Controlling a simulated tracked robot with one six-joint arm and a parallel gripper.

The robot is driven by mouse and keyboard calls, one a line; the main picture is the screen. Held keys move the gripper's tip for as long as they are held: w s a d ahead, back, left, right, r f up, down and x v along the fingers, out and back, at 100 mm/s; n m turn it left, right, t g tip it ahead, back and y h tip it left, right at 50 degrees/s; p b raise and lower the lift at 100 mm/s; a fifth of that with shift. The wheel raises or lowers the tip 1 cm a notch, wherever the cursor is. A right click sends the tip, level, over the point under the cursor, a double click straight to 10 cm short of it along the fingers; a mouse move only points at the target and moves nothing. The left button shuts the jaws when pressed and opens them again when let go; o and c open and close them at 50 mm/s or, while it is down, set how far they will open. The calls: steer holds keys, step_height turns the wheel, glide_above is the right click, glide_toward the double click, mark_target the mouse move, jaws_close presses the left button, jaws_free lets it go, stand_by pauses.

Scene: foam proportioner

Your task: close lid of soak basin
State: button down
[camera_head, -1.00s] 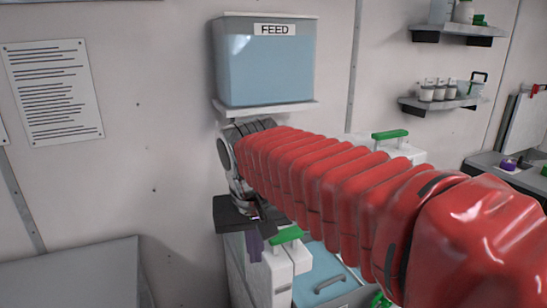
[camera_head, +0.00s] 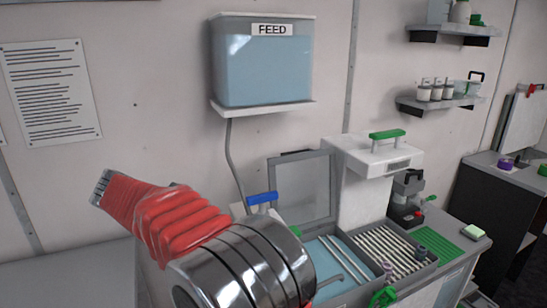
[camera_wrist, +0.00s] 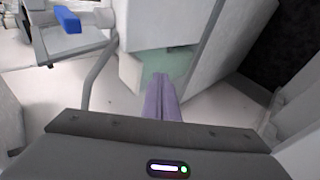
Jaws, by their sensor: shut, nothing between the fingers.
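The soak basin (camera_head: 362,264) stands on the bench in the head view, with blue liquid and a few pale rods in it. Its grey-framed, see-through lid (camera_head: 303,190) stands upright at the back, open. My arm covers the basin's front left. My gripper (camera_wrist: 163,78) shows in the wrist view as two purple fingers pressed together, with nothing between them. The fingertips point toward a pale green surface between grey-white panels; I cannot tell whether they touch it. The gripper does not show in the head view.
A blue handle (camera_head: 262,198) stands left of the lid; a blue handle also shows in the wrist view (camera_wrist: 67,19). A white housing with a green handle (camera_head: 387,134) stands right of the lid. A rack of white rods (camera_head: 388,247) lies right of the basin. The FEED tank (camera_head: 264,70) hangs above.

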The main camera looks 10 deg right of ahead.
steer(key=w+a+n+t+h, duration=0.2)
steer(key=w+t, duration=0.1)
steer(key=w, duration=0.3)
steer(key=w+d+r+n+t+h, duration=0.1)
steer(key=w+d+r+h, duration=0.3)
steer(key=w+d+r, duration=0.5)
steer(key=d+r+t, duration=0.1)
steer(key=d+r, duration=0.1)
steer(key=d, duration=0.1)
steer(key=shift+w+d+n, duration=0.15)
steer(key=shift+d+n, duration=0.15)
steer(key=shift+d, duration=0.1)
steer(key=w+d, duration=0.2)
steer(key=d, duration=0.7)
